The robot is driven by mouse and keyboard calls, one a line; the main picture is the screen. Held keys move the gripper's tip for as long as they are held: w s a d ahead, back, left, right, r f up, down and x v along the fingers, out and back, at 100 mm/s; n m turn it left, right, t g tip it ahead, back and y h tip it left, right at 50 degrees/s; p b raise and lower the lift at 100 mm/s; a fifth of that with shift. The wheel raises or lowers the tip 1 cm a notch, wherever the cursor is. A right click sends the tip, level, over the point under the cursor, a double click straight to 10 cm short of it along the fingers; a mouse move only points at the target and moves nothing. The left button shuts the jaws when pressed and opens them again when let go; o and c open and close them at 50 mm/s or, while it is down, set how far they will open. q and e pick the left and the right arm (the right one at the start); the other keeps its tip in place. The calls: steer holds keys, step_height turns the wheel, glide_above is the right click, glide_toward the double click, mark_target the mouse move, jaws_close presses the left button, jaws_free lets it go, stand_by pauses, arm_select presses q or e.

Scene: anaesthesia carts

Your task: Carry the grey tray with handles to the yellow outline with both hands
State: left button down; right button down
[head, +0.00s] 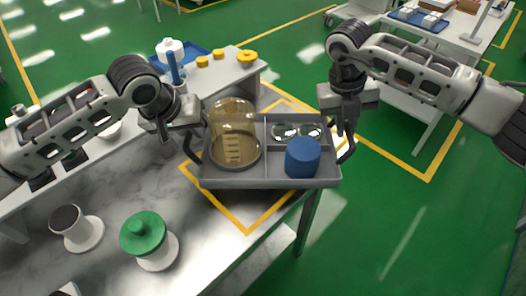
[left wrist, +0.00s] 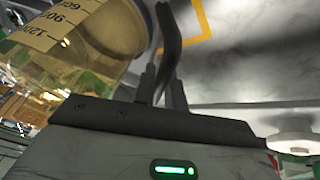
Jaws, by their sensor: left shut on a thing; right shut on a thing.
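The grey tray (head: 215,183) shows in the middle of the head view, with a dark handle on each side. It holds a beaker of amber liquid (head: 232,140), a blue cylinder (head: 302,158) and clear round items (head: 297,131) in compartments. My left gripper (head: 187,143) is shut on the left handle; the left wrist view shows its fingers (left wrist: 162,92) around the dark handle (left wrist: 172,38). My right gripper (head: 347,137) is shut on the right handle (head: 347,154). The yellow outline (head: 217,207) shows around and below the tray, which covers its middle. The tray's exact height is hard to tell.
A green-topped spool (head: 145,236) and a dark-topped one (head: 73,226) stand on the marble-topped table at the lower left. Yellow knobs (head: 247,56) and a blue tray (head: 185,58) are behind. A white cart (head: 440,35) stands at the upper right.

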steer(key=shift+d+f, duration=0.1)
stand_by(0.3)
